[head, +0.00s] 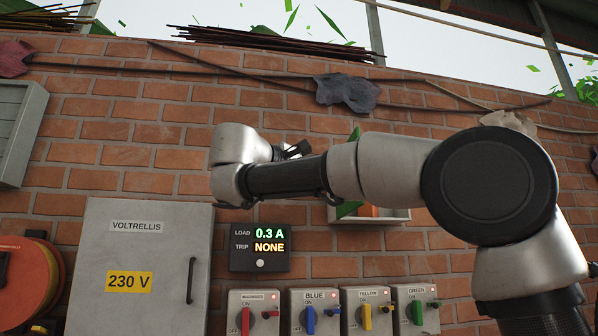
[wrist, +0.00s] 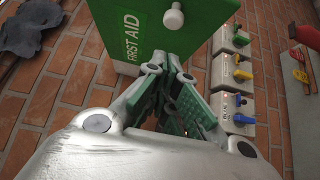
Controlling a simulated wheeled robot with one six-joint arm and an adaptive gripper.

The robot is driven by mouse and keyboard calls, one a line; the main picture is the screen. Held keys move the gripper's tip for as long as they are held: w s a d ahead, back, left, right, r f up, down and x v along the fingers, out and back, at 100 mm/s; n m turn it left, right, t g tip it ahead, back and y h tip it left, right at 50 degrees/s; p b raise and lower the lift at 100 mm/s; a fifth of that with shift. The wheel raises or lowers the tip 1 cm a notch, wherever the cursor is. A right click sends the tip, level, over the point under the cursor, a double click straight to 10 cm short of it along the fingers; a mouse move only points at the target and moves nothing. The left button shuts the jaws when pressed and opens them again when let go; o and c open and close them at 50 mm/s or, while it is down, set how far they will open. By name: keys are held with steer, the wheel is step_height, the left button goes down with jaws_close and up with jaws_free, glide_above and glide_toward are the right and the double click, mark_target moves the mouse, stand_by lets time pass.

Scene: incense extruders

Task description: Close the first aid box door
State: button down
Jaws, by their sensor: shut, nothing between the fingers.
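The first aid box (head: 392,217) hangs on the brick wall in the head view, mostly hidden behind my arm. Its lower part shows an open front with something orange inside. Green bits of its door (head: 348,209) show above and below my arm, seen nearly edge-on, so the door stands open. In the wrist view the green door (wrist: 150,35) carries white FIRST AID lettering and a round white knob (wrist: 173,18). My gripper (wrist: 172,85) is shut and empty, its fingers pointing at the door's edge near the lettering. I cannot tell whether they touch it.
Below are several switch boxes with coloured handles, including a blue one (head: 314,312), and a load display (head: 259,248). A grey 230 V cabinet (head: 140,262) stands at left, beside an orange reel (head: 22,280). Bare brick wall lies left of my wrist.

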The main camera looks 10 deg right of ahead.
steer(key=shift+d, duration=2.15)
steer(key=shift+s+d, duration=0.1)
